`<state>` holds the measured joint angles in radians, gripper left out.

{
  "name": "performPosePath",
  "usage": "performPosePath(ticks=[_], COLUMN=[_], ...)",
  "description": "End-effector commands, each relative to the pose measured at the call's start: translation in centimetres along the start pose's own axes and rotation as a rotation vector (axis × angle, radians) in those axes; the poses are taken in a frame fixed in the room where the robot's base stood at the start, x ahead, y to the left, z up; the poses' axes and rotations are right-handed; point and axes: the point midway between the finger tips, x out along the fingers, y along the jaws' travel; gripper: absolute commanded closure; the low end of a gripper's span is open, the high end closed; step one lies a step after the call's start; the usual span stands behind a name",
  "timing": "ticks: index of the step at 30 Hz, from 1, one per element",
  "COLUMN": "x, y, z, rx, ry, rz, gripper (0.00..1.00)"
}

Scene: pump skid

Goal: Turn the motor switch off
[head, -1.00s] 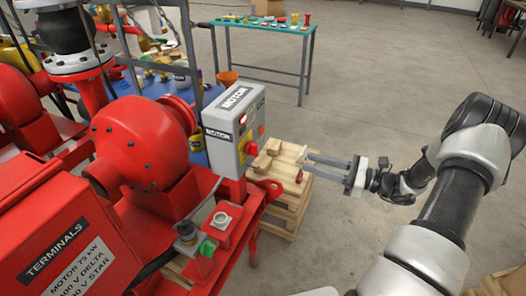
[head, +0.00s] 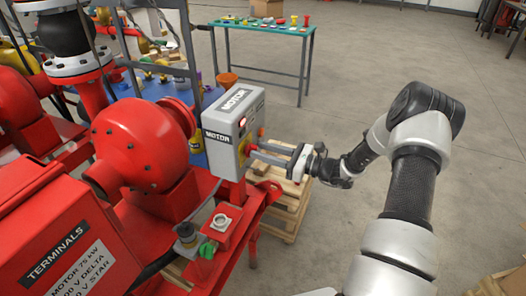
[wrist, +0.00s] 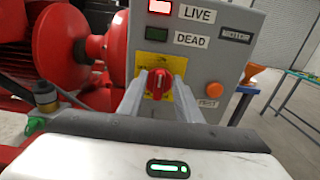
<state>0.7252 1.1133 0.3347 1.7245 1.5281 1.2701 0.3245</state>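The grey motor switch box (head: 222,158) stands on the red skid in the head view, with MOTOR labels on its top and side. In the wrist view its front (wrist: 205,62) carries a red rotary knob (wrist: 159,84) on a yellow plate, its pale mark roughly upright. Above it, the red LIVE lamp (wrist: 160,7) is lit and the green DEAD lamp (wrist: 157,35) is dark. My gripper (wrist: 161,78) is open, with one finger to each side of the knob. I cannot tell whether the fingers touch it. In the head view my gripper (head: 254,151) points at the box front.
An orange button (wrist: 215,89) sits right of the knob, near the right finger. Red pump casing (head: 140,145) and a terminals box (head: 60,245) are left of the switch box. A wooden pallet stack (head: 285,212) stands below my gripper. The floor to the right is clear.

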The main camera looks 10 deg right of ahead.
Motion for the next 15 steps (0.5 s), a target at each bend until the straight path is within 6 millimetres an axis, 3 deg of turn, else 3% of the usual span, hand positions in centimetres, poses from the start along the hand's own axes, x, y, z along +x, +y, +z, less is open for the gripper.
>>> performPosePath(ticks=[8,14,15], x=[0.23,0.2,0.2], y=[0.02,0.01,0.01], z=[-0.02,-0.02,-0.03], rx=[0.0,0.0,0.0], ry=[0.0,0.0,0.001], rz=[0.0,0.0,0.0], gripper=[0.69,0.99,1.0])
